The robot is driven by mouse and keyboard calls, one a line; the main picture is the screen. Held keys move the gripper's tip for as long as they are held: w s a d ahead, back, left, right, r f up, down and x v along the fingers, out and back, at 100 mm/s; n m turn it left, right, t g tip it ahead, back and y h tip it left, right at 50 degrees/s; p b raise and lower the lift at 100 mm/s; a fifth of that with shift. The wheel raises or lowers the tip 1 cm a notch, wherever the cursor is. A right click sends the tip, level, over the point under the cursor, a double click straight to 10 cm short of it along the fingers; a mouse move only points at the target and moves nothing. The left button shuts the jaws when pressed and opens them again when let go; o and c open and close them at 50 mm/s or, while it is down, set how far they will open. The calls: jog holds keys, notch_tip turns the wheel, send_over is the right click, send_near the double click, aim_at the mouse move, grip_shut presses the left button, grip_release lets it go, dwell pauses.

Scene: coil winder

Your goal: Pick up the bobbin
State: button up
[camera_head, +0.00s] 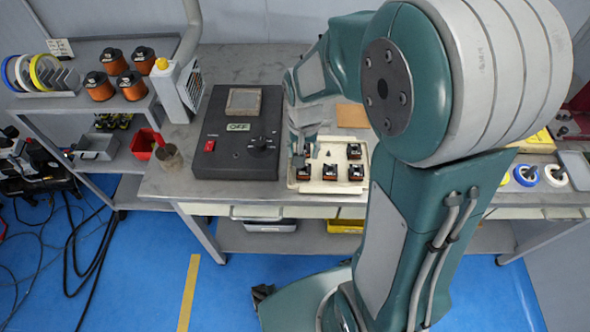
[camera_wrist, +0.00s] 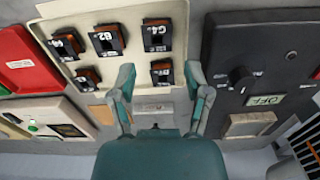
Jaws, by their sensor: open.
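A cream tray (camera_head: 326,188) on the bench holds several small black-and-copper bobbins with white labels. The head view shows bobbins at the right back (camera_head: 354,151), right front (camera_head: 356,173) and front middle (camera_head: 330,172); my gripper partly covers the tray's left side. In the wrist view, a bobbin (camera_wrist: 162,72) appears between my fingertips, beyond them. Other bobbins (camera_wrist: 108,40) and (camera_wrist: 157,36) lie farther up the picture. My gripper (camera_wrist: 160,80) is open, fingers pointing at the tray, and holds nothing. Whether a finger touches that bobbin cannot be told.
A black control box (camera_head: 238,130) with an OFF display stands left of the tray; it also shows in the wrist view (camera_wrist: 265,60). Larger copper spools (camera_head: 99,86) and coloured reels (camera_head: 42,72) sit on the left shelf. A brown pad (camera_head: 351,115) lies behind the tray.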

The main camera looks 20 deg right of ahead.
aim_at(303, 172)
jog(key=f, duration=0.3)
jog(key=shift+d+f, duration=0.2)
jog(key=shift+f, duration=0.05)
notch_tip(303, 172, down, 5)
jog(key=shift+s+a+f, duration=0.1)
jog(key=shift+a+f, duration=0.05)
grip_shut()
